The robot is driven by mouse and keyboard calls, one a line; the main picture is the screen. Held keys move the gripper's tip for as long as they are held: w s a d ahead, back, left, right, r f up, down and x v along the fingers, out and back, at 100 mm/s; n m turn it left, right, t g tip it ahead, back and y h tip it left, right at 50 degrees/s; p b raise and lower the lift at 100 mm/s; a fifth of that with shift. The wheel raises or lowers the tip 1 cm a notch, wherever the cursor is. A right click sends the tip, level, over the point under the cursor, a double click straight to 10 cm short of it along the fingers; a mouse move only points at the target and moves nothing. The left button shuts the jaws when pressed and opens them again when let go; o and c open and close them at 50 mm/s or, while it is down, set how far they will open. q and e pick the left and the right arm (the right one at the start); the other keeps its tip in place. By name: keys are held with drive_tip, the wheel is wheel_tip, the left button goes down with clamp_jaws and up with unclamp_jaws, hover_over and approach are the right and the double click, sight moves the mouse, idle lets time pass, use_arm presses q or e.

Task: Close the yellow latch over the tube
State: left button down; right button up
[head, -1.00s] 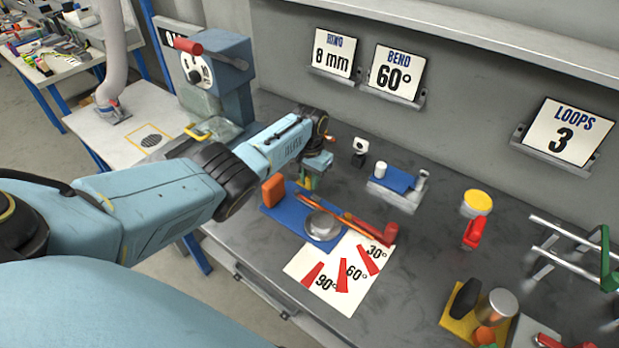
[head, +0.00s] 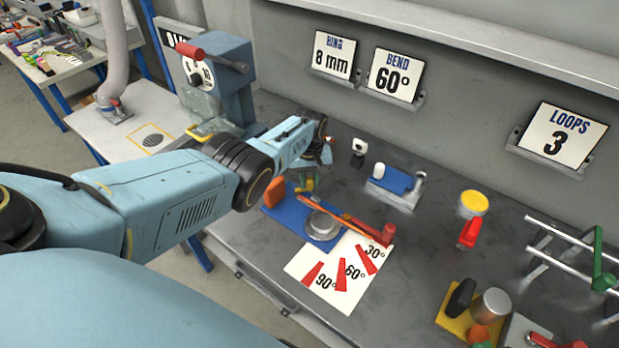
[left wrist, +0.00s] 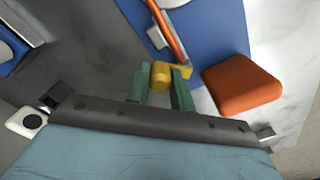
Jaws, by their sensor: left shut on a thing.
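The yellow latch (left wrist: 160,75) shows in the left wrist view between the green fingers of my left gripper (left wrist: 161,88), which is shut on it. In the head view my left gripper (head: 307,183) is over the back end of the blue bending base, mostly hidden by my arm. The orange-copper tube (head: 350,219) lies along the blue base (head: 277,214), past the round metal disc (head: 322,225); it also shows in the left wrist view (left wrist: 164,22), ending near the latch. Whether the latch lies over the tube I cannot tell. My right gripper is not in view.
An orange block (head: 273,194) sits on the base close to my left gripper. A red-handled lever (head: 385,235) lies beside the tube. A small blue-topped fixture (head: 397,186) stands to the right. An angle sheet (head: 320,281) lies in front.

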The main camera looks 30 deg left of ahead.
use_arm(q)
drive_tip(key=n, duration=0.4)
drive_tip(key=shift+n, duration=0.3)
drive_tip(key=n, duration=0.4)
drive_tip(key=shift+n, duration=0.3)
drive_tip(key=c, duration=1.2)
unclamp_jaws()
drive_tip(key=shift+p, duration=0.3)
